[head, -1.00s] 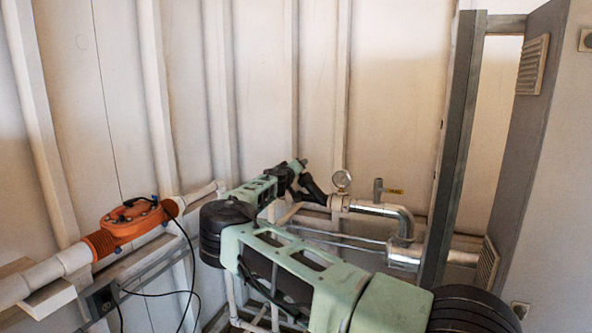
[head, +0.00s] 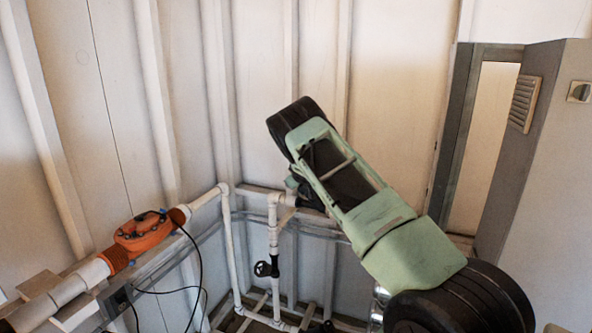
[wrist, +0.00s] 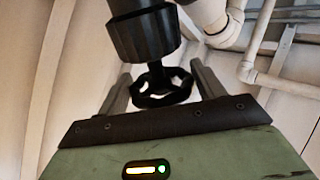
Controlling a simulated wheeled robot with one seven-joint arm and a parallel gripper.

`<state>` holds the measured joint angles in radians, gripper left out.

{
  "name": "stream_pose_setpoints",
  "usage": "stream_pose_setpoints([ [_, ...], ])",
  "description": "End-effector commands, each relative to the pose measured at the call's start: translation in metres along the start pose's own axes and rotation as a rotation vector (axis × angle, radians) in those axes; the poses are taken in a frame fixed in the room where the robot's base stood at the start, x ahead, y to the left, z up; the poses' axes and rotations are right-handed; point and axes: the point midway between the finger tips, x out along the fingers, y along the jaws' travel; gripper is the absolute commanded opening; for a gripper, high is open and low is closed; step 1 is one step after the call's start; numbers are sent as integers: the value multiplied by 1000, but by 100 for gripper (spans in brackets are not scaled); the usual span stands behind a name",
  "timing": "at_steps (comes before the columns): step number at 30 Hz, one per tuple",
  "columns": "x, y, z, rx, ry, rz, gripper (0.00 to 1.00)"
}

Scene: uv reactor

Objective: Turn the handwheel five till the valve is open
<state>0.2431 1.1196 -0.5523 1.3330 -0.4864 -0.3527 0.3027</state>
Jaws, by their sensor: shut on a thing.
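In the wrist view a black lobed handwheel (wrist: 163,100) sits on a short stem under a thick black valve body (wrist: 143,36). My gripper (wrist: 159,72) has one finger on each side of the wheel and is shut on it. I read no number on the wheel. In the head view my green arm reaches up and left to the pipes in the corner, and my gripper and this handwheel are hidden behind it.
Another small black handwheel (head: 263,268) is on a white vertical pipe (head: 273,232). An orange fitting (head: 143,233) with cables joins the pipe at the left. A grey cabinet (head: 535,150) stands at the right. White pipes also pass close beside the valve in the wrist view (wrist: 210,14).

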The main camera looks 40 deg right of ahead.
Motion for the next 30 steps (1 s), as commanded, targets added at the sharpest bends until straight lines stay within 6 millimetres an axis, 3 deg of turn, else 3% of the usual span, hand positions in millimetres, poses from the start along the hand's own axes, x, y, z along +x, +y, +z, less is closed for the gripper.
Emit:
stream_pose_setpoints([
  [20, 0, 0, -1, -3, 2, -46, 45],
  [21, 0, 0, -1, -2, 2, -45, 74],
  [30, 0, 0, 0, -2, 0, -45, 74],
])
